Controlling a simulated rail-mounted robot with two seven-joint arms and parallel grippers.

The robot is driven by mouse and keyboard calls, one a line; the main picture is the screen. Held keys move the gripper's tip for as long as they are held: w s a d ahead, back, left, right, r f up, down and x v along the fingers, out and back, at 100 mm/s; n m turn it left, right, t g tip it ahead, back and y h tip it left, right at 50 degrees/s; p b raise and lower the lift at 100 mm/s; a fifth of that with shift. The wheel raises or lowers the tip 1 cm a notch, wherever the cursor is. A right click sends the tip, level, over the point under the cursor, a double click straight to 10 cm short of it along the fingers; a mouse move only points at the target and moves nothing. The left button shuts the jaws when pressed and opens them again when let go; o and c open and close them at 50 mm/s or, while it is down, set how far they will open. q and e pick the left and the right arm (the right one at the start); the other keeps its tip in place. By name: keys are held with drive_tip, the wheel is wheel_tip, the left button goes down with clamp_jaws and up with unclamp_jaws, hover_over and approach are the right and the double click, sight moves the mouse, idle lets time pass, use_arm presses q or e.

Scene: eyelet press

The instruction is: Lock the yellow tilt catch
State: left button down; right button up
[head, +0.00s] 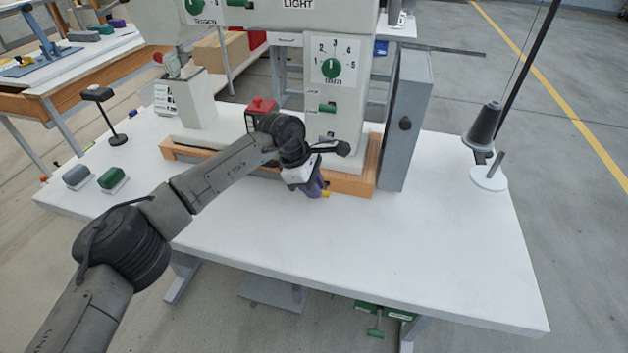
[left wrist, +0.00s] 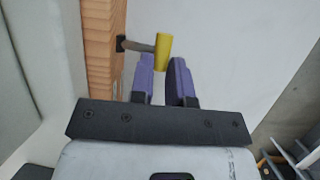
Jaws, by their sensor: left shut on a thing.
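The yellow tilt catch (left wrist: 164,47) is a small yellow handle on a short stem that comes out of the side of the wooden base (left wrist: 100,45). In the head view a bit of the yellow catch (head: 326,194) shows just beyond the purple fingers, at the front of the wooden base (head: 350,184). My left gripper (head: 318,187) has its purple fingertips on either side of the catch and is shut on it. In the left wrist view the lower end of the handle sits between the fingertips (left wrist: 162,72). My right gripper is not in view.
The eyelet press (head: 345,110) rises behind the gripper, with a grey box (head: 407,120) to its right. A red button box (head: 261,105) sits behind my arm. A thread spool stand (head: 488,178) is at the right edge. The front of the white table (head: 390,240) is clear.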

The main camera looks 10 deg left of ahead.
use_arm(q)
drive_tip(key=c, duration=1.1)
unclamp_jaws()
drive_tip(key=p+v, duration=0.5)
drive_tip(key=v, duration=0.8)
drive_tip(key=shift+a+r, duration=0.15)
drive_tip(key=shift+r, duration=0.2)
drive_tip(key=shift+s, duration=0.1)
